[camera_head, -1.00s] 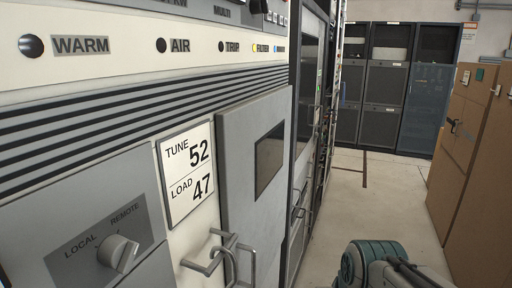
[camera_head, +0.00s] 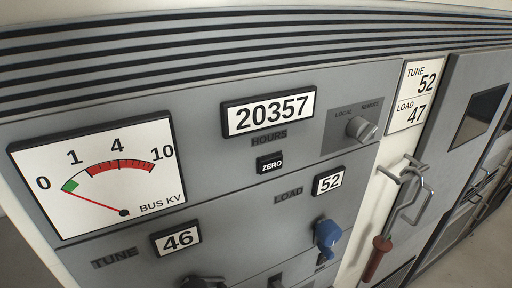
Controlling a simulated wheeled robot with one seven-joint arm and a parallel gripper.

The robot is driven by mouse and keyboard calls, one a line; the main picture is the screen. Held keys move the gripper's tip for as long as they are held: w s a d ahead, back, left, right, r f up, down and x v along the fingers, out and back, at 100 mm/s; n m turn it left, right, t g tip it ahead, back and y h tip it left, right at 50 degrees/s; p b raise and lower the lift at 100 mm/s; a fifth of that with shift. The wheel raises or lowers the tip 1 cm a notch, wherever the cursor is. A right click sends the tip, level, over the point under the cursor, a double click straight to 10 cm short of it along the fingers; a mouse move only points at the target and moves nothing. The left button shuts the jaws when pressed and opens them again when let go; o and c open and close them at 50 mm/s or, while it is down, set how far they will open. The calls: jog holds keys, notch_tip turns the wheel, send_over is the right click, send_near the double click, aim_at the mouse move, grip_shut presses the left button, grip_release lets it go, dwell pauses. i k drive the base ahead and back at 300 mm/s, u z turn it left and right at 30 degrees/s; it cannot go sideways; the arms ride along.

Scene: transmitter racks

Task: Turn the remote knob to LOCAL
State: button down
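The remote knob (camera_head: 360,128) is a small light-grey knob on a darker grey plate (camera_head: 338,138) on the cabinet front, right of centre. The word LOCAL is printed above it on the left and REMOTE above it on the right. I cannot tell for sure which word the knob points to. Nothing touches or covers the knob. My gripper is not in view.
A blue knob (camera_head: 327,236) is below. A metal handle (camera_head: 408,185) and a red-gripped lever (camera_head: 376,258) stick out at the right. A BUS KV meter (camera_head: 98,172) is far left.

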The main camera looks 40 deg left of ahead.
aim_at(358, 129)
jog(key=u, duration=0.05)
jog(key=k, duration=0.1)
jog(key=u, duration=3.5)
jog(key=k, duration=1)
jog(key=z, duration=1)
jog(key=i, duration=1)
jog(key=u, duration=0.05)
jog(key=k, duration=0.6)
